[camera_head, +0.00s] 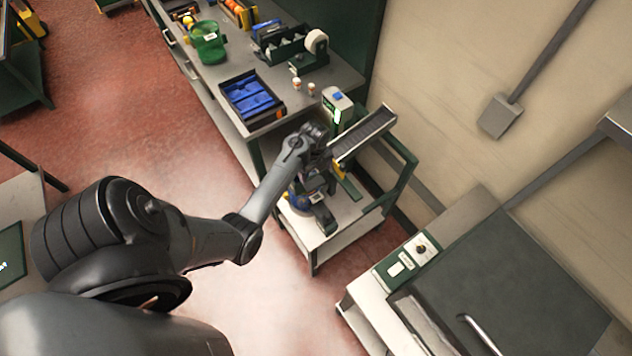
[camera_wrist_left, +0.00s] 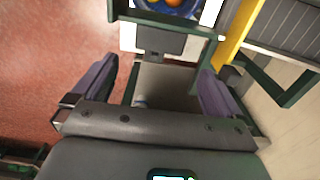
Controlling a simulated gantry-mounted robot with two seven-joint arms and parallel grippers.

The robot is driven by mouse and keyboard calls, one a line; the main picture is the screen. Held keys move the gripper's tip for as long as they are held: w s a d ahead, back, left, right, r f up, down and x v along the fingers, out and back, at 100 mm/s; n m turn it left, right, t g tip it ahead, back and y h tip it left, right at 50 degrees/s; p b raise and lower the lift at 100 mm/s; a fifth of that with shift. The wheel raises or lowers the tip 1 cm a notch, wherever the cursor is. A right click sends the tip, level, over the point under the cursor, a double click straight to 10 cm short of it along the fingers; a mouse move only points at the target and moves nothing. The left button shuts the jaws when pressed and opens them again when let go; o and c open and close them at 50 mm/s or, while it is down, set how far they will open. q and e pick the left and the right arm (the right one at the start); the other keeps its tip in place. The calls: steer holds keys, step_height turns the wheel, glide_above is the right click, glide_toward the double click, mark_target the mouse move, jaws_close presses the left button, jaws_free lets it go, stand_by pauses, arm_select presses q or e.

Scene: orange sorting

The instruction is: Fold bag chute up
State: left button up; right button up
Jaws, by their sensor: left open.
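A long grey ribbed chute (camera_head: 364,134) with a dark frame slopes beside a small stand in the head view. It also shows at the top right of the wrist view (camera_wrist_left: 288,24), with a yellow strip (camera_wrist_left: 238,36) along its near side. I cannot tell for sure that this is the bag chute. My left gripper (camera_head: 320,160) is just left of its lower end, partly hidden by my own wrist. In the wrist view my left gripper (camera_wrist_left: 157,85) is open, its purple-grey fingers apart with nothing between them. My right gripper is not in view.
A low cart (camera_head: 318,240) stands below my gripper. A blue bowl with oranges (camera_wrist_left: 168,6) is near the top of the wrist view. The workbench (camera_head: 222,72) behind holds a blue-lined tray (camera_head: 281,106). A dark-topped machine (camera_head: 500,275) stands at the lower right.

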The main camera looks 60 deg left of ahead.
mark_target(315, 184)
arm_select(q)
step_height(315, 184, down, 8)
steer(key=shift+f+b, duration=0.15)
steer(key=shift+b, duration=0.2)
steer(key=c, duration=1.3)
